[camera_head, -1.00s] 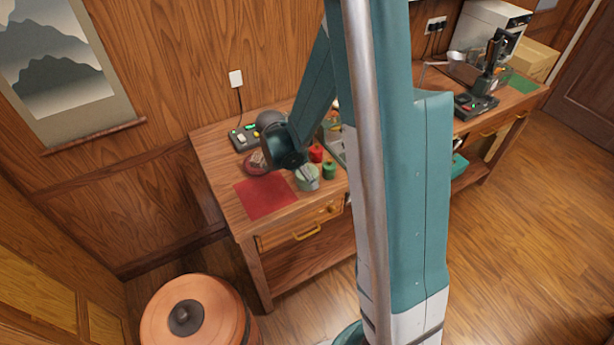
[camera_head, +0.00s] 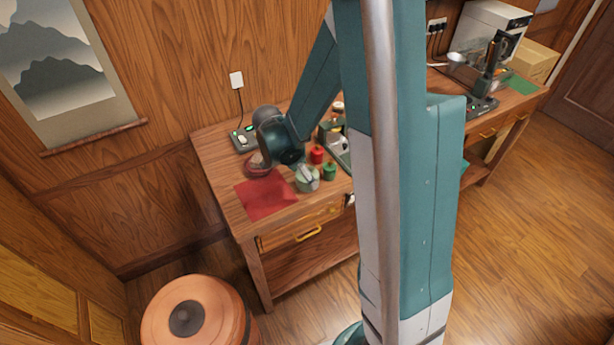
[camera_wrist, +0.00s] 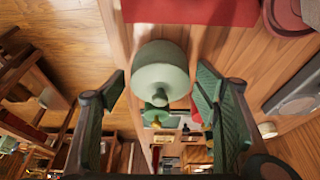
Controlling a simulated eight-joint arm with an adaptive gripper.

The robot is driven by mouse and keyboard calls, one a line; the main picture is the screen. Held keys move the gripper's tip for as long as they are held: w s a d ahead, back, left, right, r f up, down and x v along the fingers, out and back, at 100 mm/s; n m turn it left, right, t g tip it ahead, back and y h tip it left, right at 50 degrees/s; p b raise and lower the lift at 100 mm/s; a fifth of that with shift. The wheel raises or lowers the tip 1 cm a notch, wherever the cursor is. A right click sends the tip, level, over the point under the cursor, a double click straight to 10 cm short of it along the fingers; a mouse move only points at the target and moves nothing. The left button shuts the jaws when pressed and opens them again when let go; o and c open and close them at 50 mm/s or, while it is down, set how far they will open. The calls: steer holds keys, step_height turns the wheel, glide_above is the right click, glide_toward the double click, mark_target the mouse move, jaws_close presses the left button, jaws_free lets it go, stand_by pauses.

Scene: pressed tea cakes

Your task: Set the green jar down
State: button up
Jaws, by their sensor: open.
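The pale green lidded jar (camera_head: 307,181) stands on the wooden table near its front edge, just right of the red cloth. In the wrist view the jar (camera_wrist: 160,70) shows its round lid and small knob. My gripper (camera_wrist: 160,80) is open, with one finger on each side of the jar and a gap visible to both fingers. In the head view my gripper (camera_head: 306,172) is at the jar's top and partly covers it.
A dark green canister (camera_head: 329,172) stands close to the jar's right, with a red canister (camera_head: 317,154) behind. The red cloth (camera_head: 264,197) lies flat and clear at left. A dark red dish (camera_head: 257,168) and a small scale (camera_head: 243,140) are further back.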

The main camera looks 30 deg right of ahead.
steer(key=v, duration=0.9)
steer(key=shift+a+r+p, duration=0.15)
steer(key=shift+r+p, duration=0.2)
stand_by(0.4)
steer(key=s+a+r+n+t+y, duration=0.2)
steer(key=s+a+r+n, duration=0.3)
steer(key=s+r+n, duration=0.3)
steer(key=s+a+r+n+t+y, duration=0.2)
steer(key=s+a+r+n+t, duration=0.3)
steer(key=s+r+n, duration=0.3)
steer(key=shift+s+a+r+n, duration=0.25)
steer(key=shift+s+a+n, duration=0.6)
steer(key=shift+s, duration=0.75)
steer(key=shift+d+f, duration=0.15)
step_height(320, 180, down, 4)
steer(key=b, duration=0.4)
